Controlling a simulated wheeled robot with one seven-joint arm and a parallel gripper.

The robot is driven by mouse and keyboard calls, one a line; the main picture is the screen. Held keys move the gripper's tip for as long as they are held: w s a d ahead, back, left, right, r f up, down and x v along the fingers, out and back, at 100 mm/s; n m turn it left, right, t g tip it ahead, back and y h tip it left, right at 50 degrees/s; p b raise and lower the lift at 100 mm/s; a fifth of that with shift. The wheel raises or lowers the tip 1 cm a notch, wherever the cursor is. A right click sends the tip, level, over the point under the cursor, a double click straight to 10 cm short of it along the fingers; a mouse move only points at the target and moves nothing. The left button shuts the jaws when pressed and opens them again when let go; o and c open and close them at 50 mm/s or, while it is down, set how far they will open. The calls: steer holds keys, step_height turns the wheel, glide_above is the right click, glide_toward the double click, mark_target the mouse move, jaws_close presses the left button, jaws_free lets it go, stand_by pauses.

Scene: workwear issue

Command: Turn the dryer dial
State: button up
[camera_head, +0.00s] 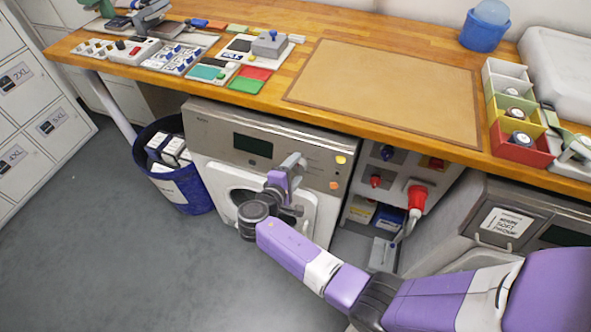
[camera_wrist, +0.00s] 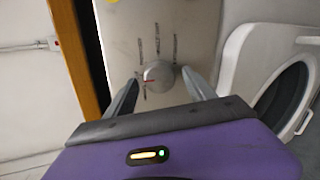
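The dial is hidden behind my gripper there.
A round door (camera_wrist: 290,90) is beside the panel. A blue bin (camera_head: 183,190) stands left. A red plug (camera_head: 417,196) and a second machine (camera_head: 470,205) are right. The wooden counter (camera_head: 400,45) overhangs.

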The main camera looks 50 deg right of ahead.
steer(key=v, duration=0.7)
steer(key=shift+s+a, duration=0.15)
steer(key=shift+a, duration=0.2)
steer(key=shift+r, duration=0.1)
stand_by(0.3)
